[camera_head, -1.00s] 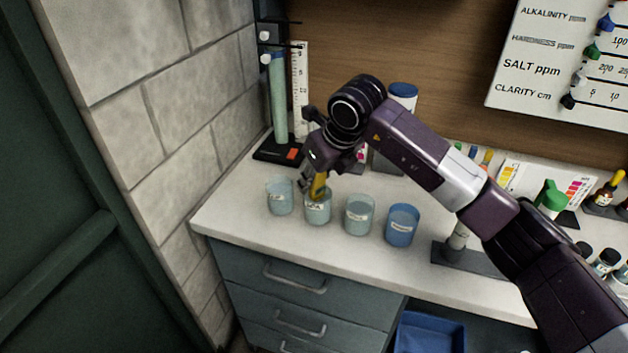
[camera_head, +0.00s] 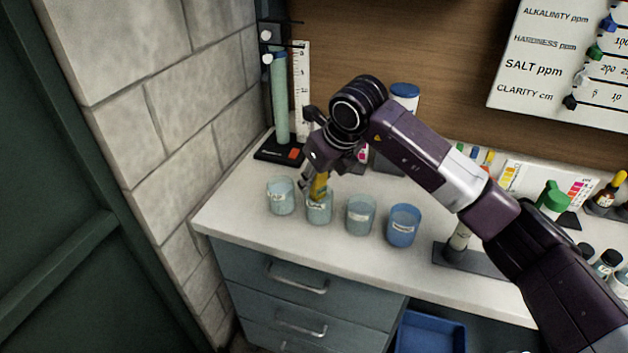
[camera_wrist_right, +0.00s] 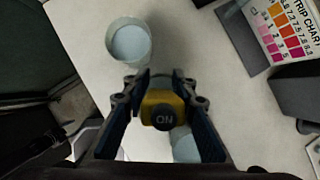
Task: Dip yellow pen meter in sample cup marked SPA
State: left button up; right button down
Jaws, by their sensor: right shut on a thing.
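My right gripper (camera_head: 314,180) is shut on the yellow pen meter (camera_head: 320,186) and holds it over the second cup from the left (camera_head: 320,211). The pen's lower end is at this cup's mouth and seems to reach inside; how deep I cannot tell. The cup has a white label, too small to read surely. In the right wrist view, the yellow pen (camera_wrist_right: 160,102) with its dark round end cap sits between the fingers (camera_wrist_right: 163,86), and part of a cup (camera_wrist_right: 184,146) shows below it. My left gripper is not in view.
Beside it stand a clear cup (camera_head: 281,196) on the left, a greyish cup (camera_head: 361,215) and a blue cup (camera_head: 403,226) on the right. A stand with a green tube (camera_head: 281,100) is behind. The counter's front strip (camera_head: 290,243) is clear. A stone wall closes the left side.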

jog(key=f, duration=0.2)
jog(key=s+f, duration=0.1)
jog(key=shift+s+d+f+g+h, duration=0.1)
jog(key=shift+d+f+g+h, duration=0.2)
jog(key=shift+d+g, duration=0.1)
jog(key=shift+w+a+r+p, duration=0.1)
jog(key=shift+w+r+p, duration=0.3)
jog(key=shift+r, duration=0.45)
jog(key=shift+w+a+r+p, duration=0.1)
jog(key=shift+w+r+p, duration=0.05)
jog(key=shift+r+p, duration=0.55)
notch_tip(320, 180, up, 6)
jog(key=p, duration=0.2)
jog(key=shift+w, duration=0.2)
jog(key=shift+r, duration=0.15)
notch_tip(320, 180, up, 8)
jog(key=m+h, duration=0.2)
jog(key=m, duration=0.3)
send_over(317, 197)
jog(key=w, duration=0.3)
jog(key=shift+w+d+t, duration=0.15)
jog(key=shift+w+t, duration=0.05)
jog(key=shift+t, duration=0.2)
